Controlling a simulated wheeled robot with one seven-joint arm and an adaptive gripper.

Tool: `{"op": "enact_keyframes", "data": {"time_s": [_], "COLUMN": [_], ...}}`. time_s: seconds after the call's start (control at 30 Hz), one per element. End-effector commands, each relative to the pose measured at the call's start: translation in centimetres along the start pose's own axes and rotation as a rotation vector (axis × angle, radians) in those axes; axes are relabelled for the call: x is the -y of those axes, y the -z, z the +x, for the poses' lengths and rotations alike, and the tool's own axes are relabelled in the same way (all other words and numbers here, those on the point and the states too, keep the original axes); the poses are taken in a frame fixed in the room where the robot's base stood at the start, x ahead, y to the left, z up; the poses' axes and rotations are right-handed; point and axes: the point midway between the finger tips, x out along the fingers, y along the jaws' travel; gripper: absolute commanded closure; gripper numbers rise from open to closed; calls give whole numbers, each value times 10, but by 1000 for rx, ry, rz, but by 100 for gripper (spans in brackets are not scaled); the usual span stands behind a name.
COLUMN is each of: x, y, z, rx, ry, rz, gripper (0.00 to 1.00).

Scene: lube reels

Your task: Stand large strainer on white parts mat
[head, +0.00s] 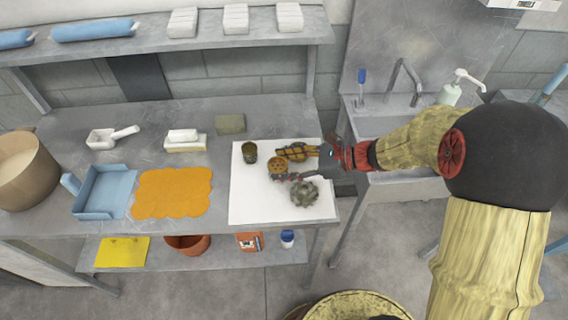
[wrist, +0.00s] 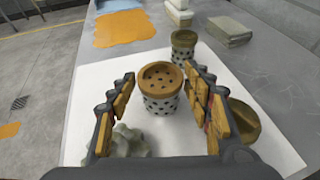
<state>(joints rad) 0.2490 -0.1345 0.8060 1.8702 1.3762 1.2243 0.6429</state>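The larger strainer (wrist: 161,98), a perforated cup with a brown rim, stands upright on the white parts mat (head: 240,205), and shows in the head view too (head: 277,168). A smaller, darker strainer (wrist: 183,48) stands on the mat beyond it, at left in the head view (head: 249,152). My gripper (wrist: 158,76) is open, with one finger on each side of the larger strainer. Narrow gaps show between the fingers and its wall, so it looks untouched. In the head view my gripper (head: 284,164) reaches in from the right, low over the mat.
A lumpy grey-green object (head: 305,194) sits on the mat beside my near finger. A round brown item (wrist: 242,125) lies beside the other finger. An orange cloth (head: 172,192), a blue dustpan (head: 102,195) and a grey-green block (head: 230,124) lie outside the mat. A sink is at right.

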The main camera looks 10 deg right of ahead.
Motion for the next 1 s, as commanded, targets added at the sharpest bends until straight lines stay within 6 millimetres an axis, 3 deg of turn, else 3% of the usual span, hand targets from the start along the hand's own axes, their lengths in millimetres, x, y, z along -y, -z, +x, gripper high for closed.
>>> {"op": "enact_keyframes", "data": {"time_s": [0.17,0.53,0.67,1.0], "x": [0,0,1,1], "y": [0,-4,-5,-5], "z": [0,-4,-23,-92], "rx": [0,0,0,0], "ry": [0,2,4,4], "rz": [0,-1,1,1], "gripper": [39,39,39,39]}}
